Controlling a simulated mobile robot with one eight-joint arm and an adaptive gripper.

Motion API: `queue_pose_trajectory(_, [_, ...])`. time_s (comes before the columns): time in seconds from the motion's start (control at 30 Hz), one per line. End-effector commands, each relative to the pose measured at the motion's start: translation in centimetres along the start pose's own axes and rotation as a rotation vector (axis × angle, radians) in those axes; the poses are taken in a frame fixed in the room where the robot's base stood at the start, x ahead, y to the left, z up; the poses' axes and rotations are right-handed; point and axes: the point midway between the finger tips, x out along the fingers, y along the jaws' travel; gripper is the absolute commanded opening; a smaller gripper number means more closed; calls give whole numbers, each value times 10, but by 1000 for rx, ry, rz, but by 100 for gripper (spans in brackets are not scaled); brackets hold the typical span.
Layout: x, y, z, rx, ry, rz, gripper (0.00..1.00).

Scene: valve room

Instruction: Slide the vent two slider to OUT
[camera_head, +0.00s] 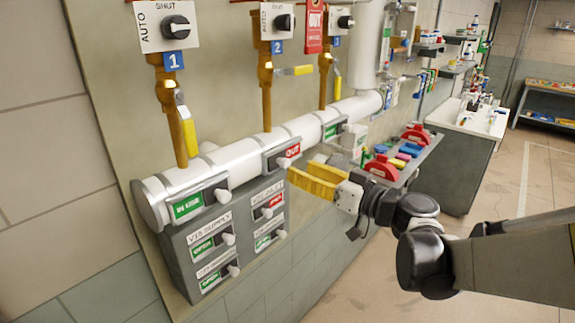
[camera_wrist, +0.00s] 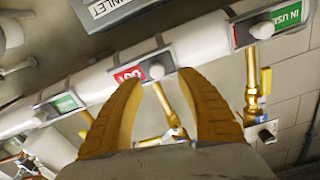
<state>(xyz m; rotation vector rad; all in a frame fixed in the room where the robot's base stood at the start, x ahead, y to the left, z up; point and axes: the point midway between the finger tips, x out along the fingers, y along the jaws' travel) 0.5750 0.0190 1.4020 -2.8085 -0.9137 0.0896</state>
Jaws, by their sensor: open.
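The middle slider on the white pipe, below the number 2 drop pipe, shows a red OUT label (camera_head: 292,151). I take it as the vent two slider. Its pale knob (camera_head: 283,162) sits at the left end of the slot. In the wrist view the knob (camera_wrist: 156,70) lies between the tips of my yellow gripper (camera_wrist: 162,76), beside the red label (camera_wrist: 126,76). My gripper (camera_head: 299,170) is open in front of the slider, to the right of the knob in the head view. I cannot tell whether a finger touches the knob.
Similar sliders showing green stand on the pipe to the left (camera_head: 187,206) and right (camera_head: 331,131). A grey box (camera_head: 200,245) with several more sliders hangs below. A shelf (camera_head: 425,150) with red lockout holders is behind my gripper. Yellow valve handles (camera_head: 294,71) hang above.

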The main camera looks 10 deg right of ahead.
Motion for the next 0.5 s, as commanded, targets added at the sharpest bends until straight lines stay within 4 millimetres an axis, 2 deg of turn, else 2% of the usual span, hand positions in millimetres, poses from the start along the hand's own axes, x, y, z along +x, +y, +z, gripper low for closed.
queue_pose_trajectory(0.03, [-13, 1, 0, 0, 1, 5, 45])
queue_pose_trajectory(0.2, [-45, 0, 0, 0, 1, 3, 45])
queue_pose_trajectory(0.33, [-59, 0, 0, 0, 0, 2, 45])
queue_pose_trajectory(0.5, [-65, -1, 0, 0, 0, -1, 45])
